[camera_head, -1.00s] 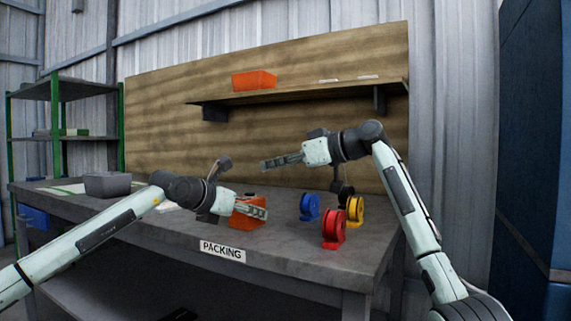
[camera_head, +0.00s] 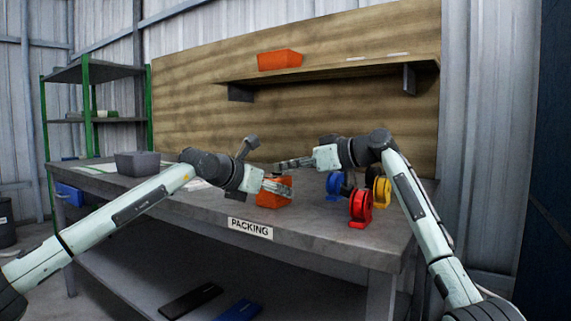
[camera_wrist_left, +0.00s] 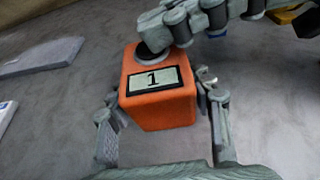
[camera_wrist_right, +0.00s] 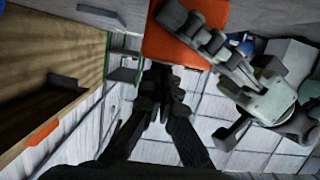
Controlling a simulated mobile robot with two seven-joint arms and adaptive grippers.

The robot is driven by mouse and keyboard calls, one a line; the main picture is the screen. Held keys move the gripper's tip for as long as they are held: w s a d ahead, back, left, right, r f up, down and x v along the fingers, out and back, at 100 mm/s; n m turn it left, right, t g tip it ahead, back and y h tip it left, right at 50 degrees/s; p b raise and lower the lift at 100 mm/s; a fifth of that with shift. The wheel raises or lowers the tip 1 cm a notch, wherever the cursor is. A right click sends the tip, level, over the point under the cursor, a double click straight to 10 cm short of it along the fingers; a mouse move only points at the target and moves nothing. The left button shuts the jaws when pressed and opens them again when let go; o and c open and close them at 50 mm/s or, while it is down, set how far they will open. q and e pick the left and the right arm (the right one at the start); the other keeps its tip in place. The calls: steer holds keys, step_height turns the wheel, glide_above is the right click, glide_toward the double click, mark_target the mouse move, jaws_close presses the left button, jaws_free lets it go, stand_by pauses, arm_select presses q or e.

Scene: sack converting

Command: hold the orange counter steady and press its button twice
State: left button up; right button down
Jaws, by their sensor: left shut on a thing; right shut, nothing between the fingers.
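The orange counter (camera_head: 272,200) stands on the bench; in the left wrist view (camera_wrist_left: 160,108) its display (camera_wrist_left: 153,79) reads 1. My left gripper (camera_head: 277,187) is shut on the counter, with a finger on each side of it in the left wrist view. My right gripper (camera_head: 279,165) is shut and empty, reaching over the counter from the right. In the left wrist view its fingertips (camera_wrist_left: 168,33) are at the round button (camera_wrist_left: 147,55) on top and partly cover it. Whether the button is pushed down I cannot tell. The counter also shows in the right wrist view (camera_wrist_right: 172,48).
Red (camera_head: 360,207), blue (camera_head: 335,184) and yellow (camera_head: 381,191) reels stand right of the counter, near my right forearm. A grey bin (camera_head: 138,164) is at the bench's left. An orange box (camera_head: 280,60) sits on the shelf (camera_head: 330,71) above.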

steer(key=shift+f, duration=0.75)
steer(key=r, duration=0.5)
steer(key=shift+d, duration=0.2)
steer(key=v, duration=0.9)
steer(key=shift+s+d, duration=0.25)
steer(key=shift+s, duration=0.05)
arm_select(q)
steer(key=o, duration=1.3)
steer(key=shift+o, duration=0.2)
